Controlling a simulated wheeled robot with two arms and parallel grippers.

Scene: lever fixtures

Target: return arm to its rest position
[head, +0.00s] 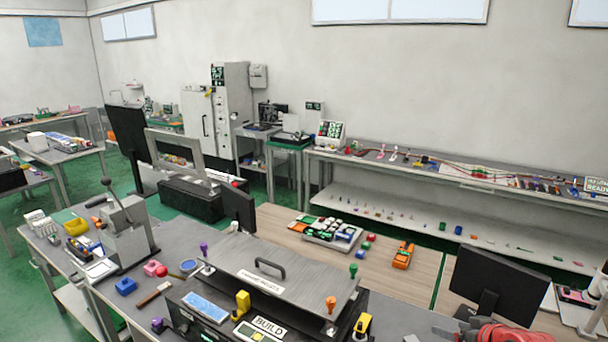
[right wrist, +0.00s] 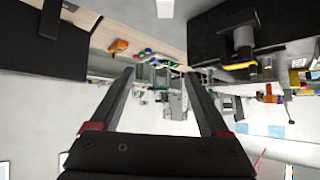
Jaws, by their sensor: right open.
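My right gripper (head: 455,331) shows at the bottom right edge of the head view, partly cut off. In the right wrist view its two dark fingers (right wrist: 160,74) stand wide apart with nothing between them. It is right of the black BUILD fixture (head: 265,329) and apart from it. The fixture has a grey lid (head: 290,283) with a dark handle (head: 268,265). My left gripper is not in view.
A black monitor (head: 498,285) stands close to my right gripper. A wooden table (head: 290,220) holds a tray of coloured parts (head: 331,233) and an orange item (head: 403,255). A long shelf (head: 450,176) runs along the back wall. Small blocks and tools lie on the left bench.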

